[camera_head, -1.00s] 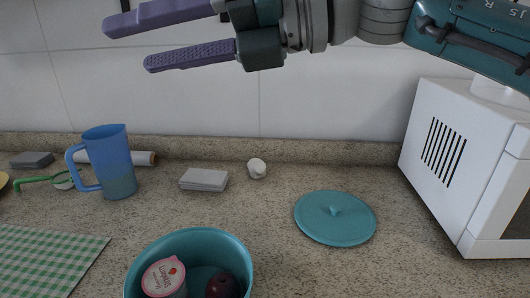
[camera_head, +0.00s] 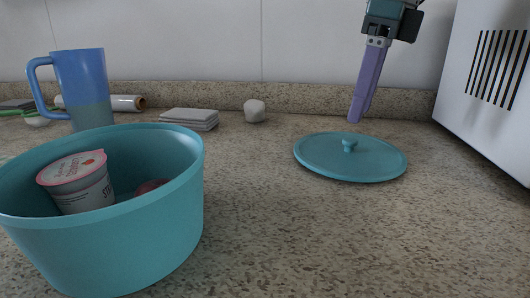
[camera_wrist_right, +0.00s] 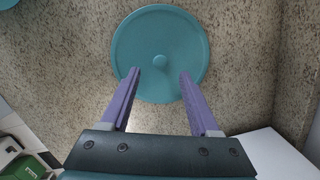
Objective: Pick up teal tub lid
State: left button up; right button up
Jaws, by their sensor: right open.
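The teal tub lid (camera_head: 340,161) lies flat on the speckled counter, with a small round knob at its middle. In the right wrist view the lid (camera_wrist_right: 160,35) is a full disc just ahead of the fingers. My right gripper (camera_head: 357,115) points down above the lid's far side in the head view. Its purple fingers are apart and empty, and in the right wrist view the gripper (camera_wrist_right: 160,75) has its tips on either side below the knob. The teal tub (camera_head: 120,245) stands at the front left, with a strawberry cup (camera_head: 80,185) inside. My left gripper is not in view.
A white box with a slotted vent (camera_head: 490,100) stands at the right. A blue jug (camera_head: 82,85), folded grey cloths (camera_head: 190,118) and a white lump (camera_head: 254,111) stand along the back.

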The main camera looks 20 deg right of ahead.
aim_at(351, 139)
jog(key=f, duration=0.3)
jog(key=f+b, duration=0.1)
jog(key=f, duration=0.1)
jog(key=shift+w+a+f, duration=0.1)
jog(key=shift+w+a, duration=0.1)
jog(key=shift+w, duration=0.05)
grip_shut()
